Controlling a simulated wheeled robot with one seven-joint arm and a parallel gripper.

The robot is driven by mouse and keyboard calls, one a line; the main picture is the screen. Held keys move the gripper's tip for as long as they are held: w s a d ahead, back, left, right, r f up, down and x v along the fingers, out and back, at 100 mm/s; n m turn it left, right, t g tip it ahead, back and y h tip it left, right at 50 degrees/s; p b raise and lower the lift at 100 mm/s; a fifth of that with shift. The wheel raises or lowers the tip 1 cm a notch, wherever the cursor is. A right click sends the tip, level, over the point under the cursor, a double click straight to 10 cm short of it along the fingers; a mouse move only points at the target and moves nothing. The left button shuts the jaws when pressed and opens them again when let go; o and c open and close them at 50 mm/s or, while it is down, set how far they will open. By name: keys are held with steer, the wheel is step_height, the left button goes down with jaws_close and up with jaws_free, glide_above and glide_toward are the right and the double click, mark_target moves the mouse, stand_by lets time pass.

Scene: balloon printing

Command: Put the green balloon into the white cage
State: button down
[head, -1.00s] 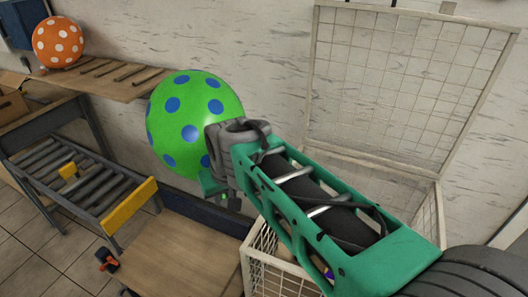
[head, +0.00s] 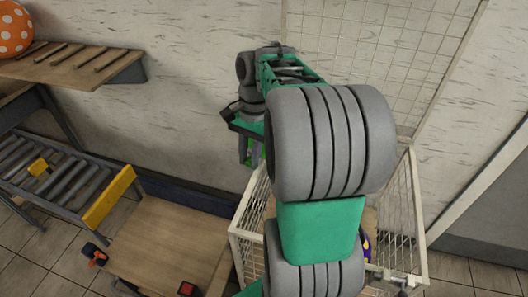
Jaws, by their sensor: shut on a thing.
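The white wire cage (head: 414,205) stands at the lower right, its mesh lid (head: 400,50) raised against the wall. My gripper (head: 250,150) is near the cage's left rear edge, pointing down, its fingers partly hidden by my arm. It is shut on the green balloon (head: 262,154), of which only a small bright green patch shows beside the fingers. My arm hides the rest, so I cannot tell how far the balloon is over or inside the cage.
A purple and yellow item (head: 366,246) shows inside the cage. An orange balloon with white dots (head: 14,30) sits on a wooden shelf (head: 70,68) at the upper left. A roller conveyor (head: 60,185) and a wooden table (head: 165,245) stand left of the cage.

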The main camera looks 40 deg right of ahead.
mark_target(264, 156)
steer(key=s+d+m, duration=0.1)
steer(key=s+d+m+y, duration=0.1)
steer(key=d, duration=0.1)
steer(key=shift+d, duration=0.25)
steer(key=shift+f+m, duration=0.1)
steer(key=shift+m, duration=0.2)
step_height(264, 156, down, 13)
steer(key=b, duration=1.1)
